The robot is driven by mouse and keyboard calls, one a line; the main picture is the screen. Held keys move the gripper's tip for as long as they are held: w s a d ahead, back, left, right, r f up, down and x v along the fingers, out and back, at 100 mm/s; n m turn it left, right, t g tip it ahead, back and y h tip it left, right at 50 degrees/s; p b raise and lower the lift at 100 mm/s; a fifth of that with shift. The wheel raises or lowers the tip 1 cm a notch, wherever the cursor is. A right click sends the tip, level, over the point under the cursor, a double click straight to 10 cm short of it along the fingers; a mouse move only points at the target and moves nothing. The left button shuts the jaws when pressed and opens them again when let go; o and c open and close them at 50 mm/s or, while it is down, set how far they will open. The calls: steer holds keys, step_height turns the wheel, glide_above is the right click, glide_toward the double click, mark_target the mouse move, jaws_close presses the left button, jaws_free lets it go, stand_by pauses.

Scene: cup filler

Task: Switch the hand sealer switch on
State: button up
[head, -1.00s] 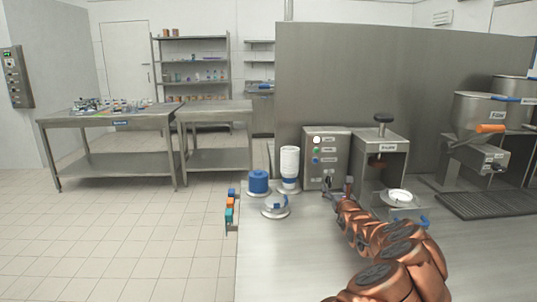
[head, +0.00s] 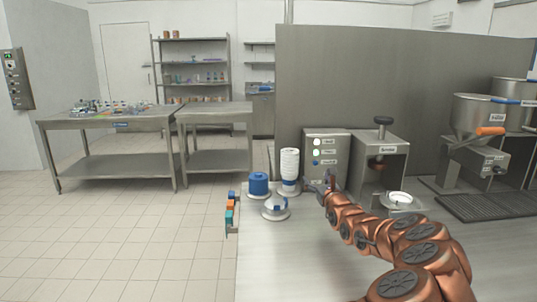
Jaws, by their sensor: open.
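The hand sealer (head: 339,150) is a grey metal box with a press section beside it, standing on the steel counter at the centre right. My gripper (head: 322,187) is open, close in front of the lower part of this panel, at the end of my copper-coloured arm. The switch itself cannot be made out; the gripper covers the lower panel. Whether the fingers touch the panel cannot be told.
A stack of white cups (head: 290,165), a blue container (head: 258,182) and a round metal item (head: 276,208) stand left of the sealer. A white round piece (head: 400,198) sits before the press. A hopper machine (head: 478,117) is at right.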

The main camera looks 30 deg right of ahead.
steer(key=w+a+r+n+t+y, duration=0.1)
steer(key=w+a+r+n+y, duration=0.1)
steer(key=a, duration=0.6)
steer(key=w+a+r+n+t+y+p, duration=0.1)
steer(key=w+a+r+n+y, duration=0.1)
steer(key=a+r+n+y, duration=0.3)
steer(key=shift+a+r+n+y, duration=0.3)
steer(key=shift+a+r+n, duration=0.4)
steer(key=shift+a+r, duration=1.55)
steer(key=shift+d, duration=0.1)
